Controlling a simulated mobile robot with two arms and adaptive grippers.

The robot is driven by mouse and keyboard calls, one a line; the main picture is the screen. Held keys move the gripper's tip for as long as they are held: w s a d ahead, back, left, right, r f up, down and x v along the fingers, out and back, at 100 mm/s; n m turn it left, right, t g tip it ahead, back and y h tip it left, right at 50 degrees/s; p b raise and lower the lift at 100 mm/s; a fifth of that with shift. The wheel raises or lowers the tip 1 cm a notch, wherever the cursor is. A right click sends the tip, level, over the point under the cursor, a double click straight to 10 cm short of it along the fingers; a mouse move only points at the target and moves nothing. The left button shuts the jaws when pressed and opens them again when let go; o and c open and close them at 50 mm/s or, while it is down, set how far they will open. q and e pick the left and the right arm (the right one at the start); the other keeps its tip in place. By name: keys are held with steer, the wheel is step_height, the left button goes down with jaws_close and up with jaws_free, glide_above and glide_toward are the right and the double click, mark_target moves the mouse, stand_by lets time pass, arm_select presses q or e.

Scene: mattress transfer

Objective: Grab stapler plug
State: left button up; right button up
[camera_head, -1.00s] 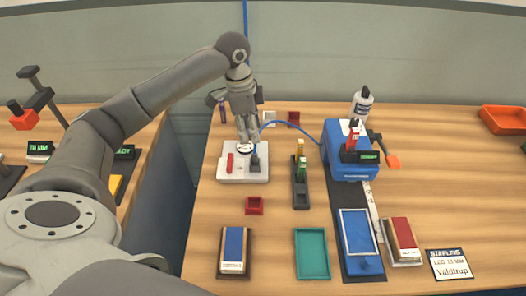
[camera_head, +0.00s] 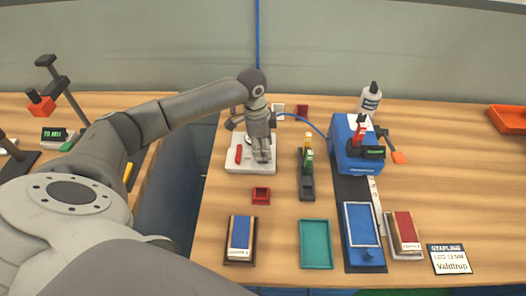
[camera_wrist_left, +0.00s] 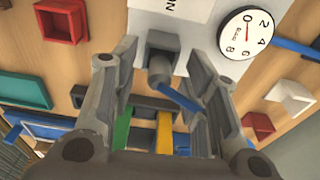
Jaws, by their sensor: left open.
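The stapler plug (camera_wrist_left: 163,62) is a grey connector on the white air panel (camera_head: 238,167), with a blue hose leading from it. My left gripper (camera_head: 262,158) is over the right part of that panel and hides the plug in the head view. In the left wrist view, the open fingers of my left gripper (camera_wrist_left: 166,70) stand on either side of the plug, with gaps between. The blue stapler (camera_head: 355,148) stands to the right on the table. My right gripper is not in view.
A round gauge (camera_wrist_left: 248,32) sits on the panel beside the plug. A red lever (camera_head: 239,155) is on the panel's left. A small red tray (camera_head: 261,196) lies in front, and a dark holder with a green and yellow item (camera_head: 307,188) stands to the right.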

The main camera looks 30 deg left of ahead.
arm_select(q)
jaws_close()
steer(key=shift+r, duration=0.2)
